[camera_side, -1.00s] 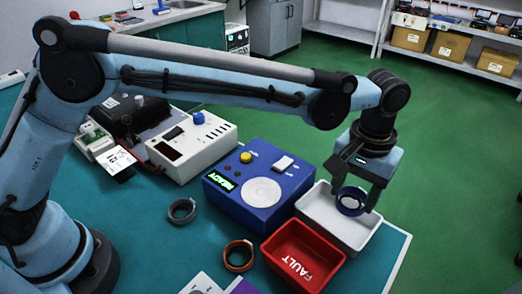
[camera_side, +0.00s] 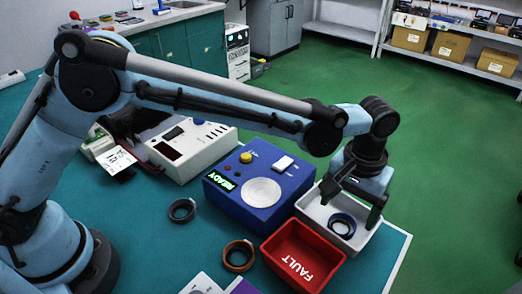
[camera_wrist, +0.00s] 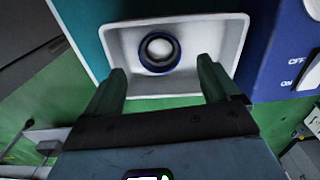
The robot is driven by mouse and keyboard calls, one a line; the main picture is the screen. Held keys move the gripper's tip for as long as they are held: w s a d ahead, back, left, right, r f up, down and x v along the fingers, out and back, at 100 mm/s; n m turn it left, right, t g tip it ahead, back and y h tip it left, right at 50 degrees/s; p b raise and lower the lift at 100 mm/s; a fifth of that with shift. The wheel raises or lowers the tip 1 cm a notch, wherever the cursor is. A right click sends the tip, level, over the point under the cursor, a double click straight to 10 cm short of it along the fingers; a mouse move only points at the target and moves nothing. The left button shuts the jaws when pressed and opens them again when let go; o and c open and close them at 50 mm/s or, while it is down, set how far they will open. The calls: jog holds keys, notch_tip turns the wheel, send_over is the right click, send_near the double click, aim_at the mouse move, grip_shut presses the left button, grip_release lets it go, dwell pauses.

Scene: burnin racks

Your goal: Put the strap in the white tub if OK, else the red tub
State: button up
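A blue ring-shaped strap (camera_side: 342,226) lies inside the white tub (camera_side: 310,207), on its floor. In the wrist view the blue strap (camera_wrist: 159,52) sits in the middle of the white tub (camera_wrist: 118,43). My gripper (camera_side: 352,200) is over the white tub. In the wrist view my gripper (camera_wrist: 160,85) has its fingers apart with nothing between them. The red tub (camera_side: 302,258), marked FAULT, stands beside the white tub and looks empty. A grey strap (camera_side: 182,210) and an orange-brown strap (camera_side: 238,256) lie on the bench.
A blue tester (camera_side: 258,186) with a green READY display, a yellow button and a bare round plate stands left of the white tub. A white instrument box (camera_side: 190,150) stands behind it. The teal bench ends just right of the tubs.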

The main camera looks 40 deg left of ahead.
aim_at(339, 225)
notch_tip(339, 225, up, 12)
dwell(0.8)
jog(key=shift+a+r, duration=0.1)
jog(key=s+a+r+t+h, duration=0.1)
jog(key=a+r+t, duration=0.1)
jog(key=a, duration=0.6)
jog(key=s+a+r+t, duration=0.1)
jog(key=a+r, duration=0.1)
jog(key=a, duration=0.7)
jog(key=s+a+f+t, duration=0.2)
jog(key=s+a+f, duration=0.1)
jog(key=s+a, duration=0.2)
jog(key=s+a+f+t+y, duration=0.1)
jog(key=s+a+f, duration=0.3)
jog(key=a, duration=0.5)
jog(key=shift+s+a+t, duration=0.35)
jog(key=shift+s+t, duration=0.15)
jog(key=shift+t, duration=0.1)
